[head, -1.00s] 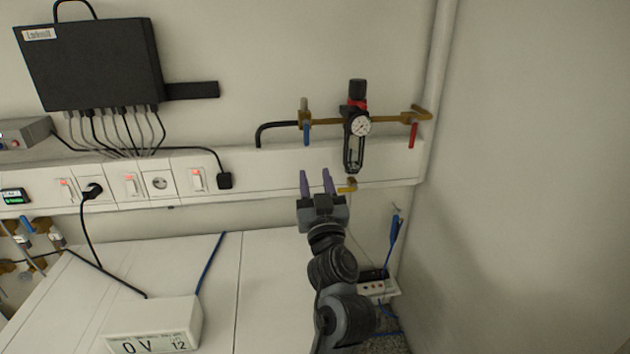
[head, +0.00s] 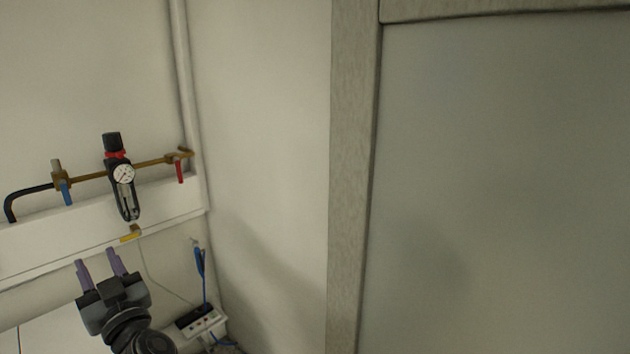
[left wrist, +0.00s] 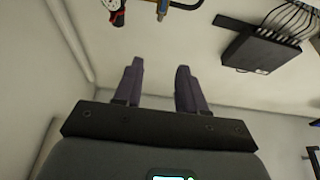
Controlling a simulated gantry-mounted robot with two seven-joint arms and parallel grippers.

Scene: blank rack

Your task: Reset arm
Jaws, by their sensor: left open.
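My left gripper (head: 98,264) is at the lower left of the head view, with its two purple fingers pointing up and apart. It is open and nothing is between the fingers. In the left wrist view its fingers (left wrist: 157,85) also stand apart and empty, facing a bare pale wall. The gripper shows below the wall-mounted rail, apart from the regulator in the picture. My right gripper is in neither view.
A pressure regulator with gauge (head: 123,175) sits on a brass pipe with a blue lever (head: 66,192) and a red lever (head: 180,171). A power strip (head: 200,322) lies low at the corner. A framed grey panel (head: 500,190) fills the right. A black box (left wrist: 262,50) shows in the wrist view.

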